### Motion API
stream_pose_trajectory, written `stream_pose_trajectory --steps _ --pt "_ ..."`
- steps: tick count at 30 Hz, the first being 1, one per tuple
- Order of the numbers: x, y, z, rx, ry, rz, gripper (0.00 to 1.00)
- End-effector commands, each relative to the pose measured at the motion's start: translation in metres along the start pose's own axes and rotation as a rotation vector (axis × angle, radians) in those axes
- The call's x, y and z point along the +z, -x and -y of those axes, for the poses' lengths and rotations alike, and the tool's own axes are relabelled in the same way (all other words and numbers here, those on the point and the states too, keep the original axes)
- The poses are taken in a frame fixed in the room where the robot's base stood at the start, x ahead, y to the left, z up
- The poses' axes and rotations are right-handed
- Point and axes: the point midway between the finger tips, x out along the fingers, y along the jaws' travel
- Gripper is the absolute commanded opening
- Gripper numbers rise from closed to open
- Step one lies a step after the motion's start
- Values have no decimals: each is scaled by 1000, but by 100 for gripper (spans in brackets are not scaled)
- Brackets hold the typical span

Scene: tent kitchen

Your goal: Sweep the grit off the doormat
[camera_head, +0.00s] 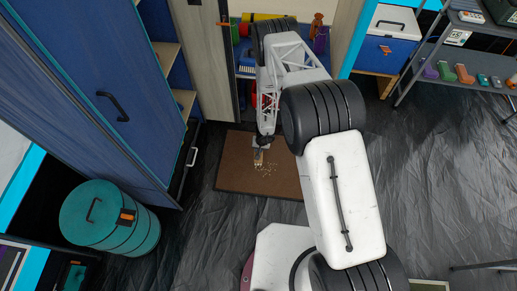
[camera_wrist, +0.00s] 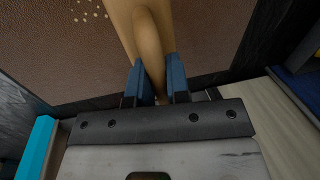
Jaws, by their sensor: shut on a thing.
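The brown doormat (camera_head: 236,168) lies flat on the dark floor in the head view. Pale grit (camera_head: 268,170) is scattered in small specks on the middle of the mat. Some specks (camera_wrist: 88,12) also show at the upper left of the wrist view. My gripper (camera_wrist: 157,68) is shut on the wooden handle of a brush (camera_wrist: 149,30), a finger on each side. In the head view my gripper (camera_head: 263,147) is over the mat, with the brush (camera_head: 258,158) below it, close to the grit. Whether the brush touches the mat cannot be told.
A teal drum (camera_head: 110,218) stands on the floor to the left, below a tall blue cabinet (camera_head: 95,95). Open shelves (camera_head: 245,65) with coloured items stand behind the mat. A blue and white cooler (camera_head: 385,45) is at the back.

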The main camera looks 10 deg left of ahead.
Motion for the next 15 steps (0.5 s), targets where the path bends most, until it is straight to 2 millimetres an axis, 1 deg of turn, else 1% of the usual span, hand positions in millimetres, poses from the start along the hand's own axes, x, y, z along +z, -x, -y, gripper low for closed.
stream_pose_trajectory --steps 5,15 --pt "0 -7 -2 0 0 1 0" --pt "0 -32 -6 0 0 0 0"
